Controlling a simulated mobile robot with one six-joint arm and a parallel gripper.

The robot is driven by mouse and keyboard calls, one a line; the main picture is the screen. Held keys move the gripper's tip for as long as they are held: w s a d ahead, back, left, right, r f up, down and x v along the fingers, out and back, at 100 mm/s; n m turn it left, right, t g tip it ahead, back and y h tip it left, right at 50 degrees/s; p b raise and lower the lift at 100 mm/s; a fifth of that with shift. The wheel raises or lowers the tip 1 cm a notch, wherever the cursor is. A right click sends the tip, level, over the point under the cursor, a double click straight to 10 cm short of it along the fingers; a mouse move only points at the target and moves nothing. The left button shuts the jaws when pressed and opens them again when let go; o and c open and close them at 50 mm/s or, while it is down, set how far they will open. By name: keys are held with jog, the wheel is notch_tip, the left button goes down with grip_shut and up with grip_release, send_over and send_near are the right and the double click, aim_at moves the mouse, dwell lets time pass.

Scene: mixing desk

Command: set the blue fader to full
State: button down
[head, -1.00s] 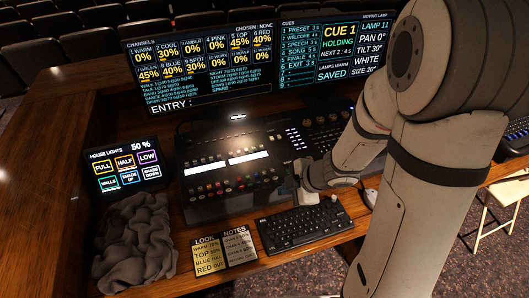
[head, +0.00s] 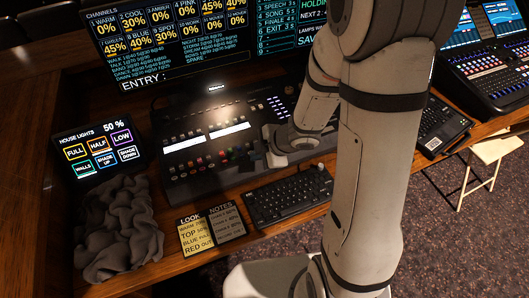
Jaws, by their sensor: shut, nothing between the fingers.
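The black mixing desk (head: 160,172) stands on the wooden table with rows of small coloured caps and two lit white strips. I cannot single out the blue fader among these small caps. On the wall screen (head: 190,62), channel 8 BLUE reads 40%. My gripper (head: 270,159) is shut and empty at the desk's right part, pointing left and down. It hides the controls behind it, and I cannot tell whether it touches the desk.
A keyboard (head: 289,196) lies just in front of my gripper, with a dark NOTES card (head: 227,222) to its left. A house lights panel (head: 99,150) and crumpled grey cloth (head: 118,230) are at left. Another console (head: 488,80) is at right.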

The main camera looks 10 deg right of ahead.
aim_at(238, 150)
jog(key=b+x, duration=0.1)
jog(key=x, duration=0.3)
jog(key=shift+s+f, duration=0.1)
jog(key=shift+f, duration=0.05)
jog(key=w, duration=0.1)
jog(key=w+a+p, duration=0.1)
jog(key=w, duration=0.1)
jog(key=shift+w, duration=0.15)
jog(key=shift+w+a, duration=0.1)
jog(key=shift+w, duration=0.3)
jog(key=shift+p, duration=0.3)
jog(key=shift+w+a+r+p, duration=0.1)
jog(key=shift+w+r+p, duration=0.1)
jog(key=shift+w+p, duration=0.1)
jog(key=w+p, duration=0.1)
jog(key=w, duration=0.1)
jog(key=w+a, duration=0.1)
jog(key=w, duration=0.1)
jog(key=w+p, duration=0.1)
jog(key=w, duration=0.1)
jog(key=shift+a+f+p, duration=0.2)
jog(key=shift+a+p, duration=0.1)
jog(key=shift+a, duration=0.05)
jog(key=shift+s+r, duration=0.1)
jog(key=shift+s, duration=0.1)
jog(key=shift+w, duration=0.1)
